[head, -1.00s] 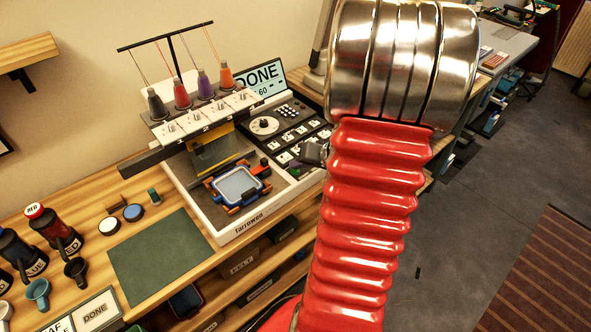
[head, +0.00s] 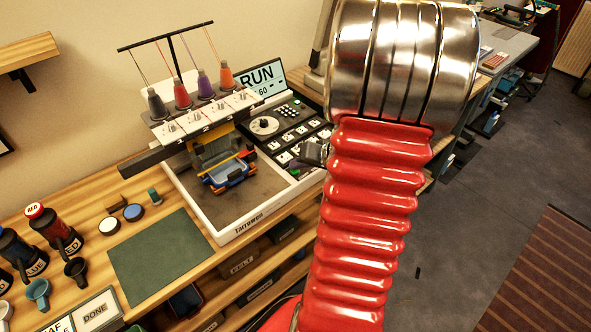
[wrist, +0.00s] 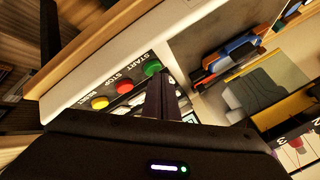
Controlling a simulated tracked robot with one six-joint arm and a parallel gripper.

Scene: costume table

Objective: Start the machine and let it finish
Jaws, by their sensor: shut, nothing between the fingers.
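The embroidery machine (head: 226,224) stands on the wooden bench, with several thread cones over its heads. Its screen (head: 262,80) reads RUN. The blue and orange hoop (head: 230,174) sits back under the needle heads; it also shows in the wrist view (wrist: 232,52). In the wrist view a green START button (wrist: 153,67), a red STOP button (wrist: 124,86) and a yellow button (wrist: 99,102) line the panel. My gripper (wrist: 163,82) is shut and empty, its tips just by START. Whether they touch it I cannot tell. In the head view my arm hides part of the panel.
A green mat (head: 160,256) lies left of the machine. Shelves with bins lie under the bench. Open floor is to the right.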

